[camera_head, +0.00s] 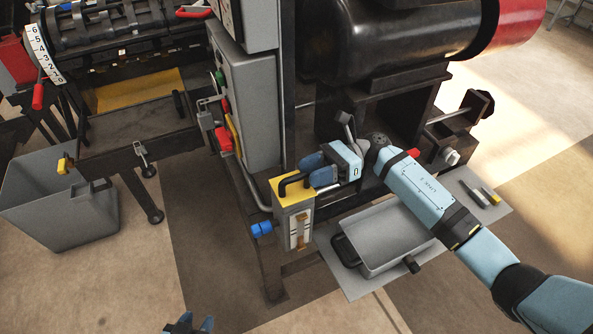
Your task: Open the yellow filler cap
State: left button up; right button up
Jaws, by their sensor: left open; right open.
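The yellow filler cap (288,196) forms the top of a narrow grey tank (297,228) with a level window on its front. A black handle (292,180) arches over the cap, and the cap appears closed on the tank. My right gripper (312,171) reaches in from the right with its blue fingers open, close beside the handle. I cannot tell whether they touch it. My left gripper (193,324) is at the bottom edge, open, empty and far from the cap. Only its tips show.
A blue knob (262,229) sticks out left of the tank. A grey tray (388,240) stands on a light board at right, under my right arm. A grey bin (55,205) stands at left. Machine parts (385,40) rise behind. The front floor is clear.

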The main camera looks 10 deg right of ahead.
aim_at(296, 175)
jog(key=shift+p+x, duration=0.4)
jog(key=shift+x, duration=1.65)
jog(key=shift+f, duration=0.1)
grip_shut()
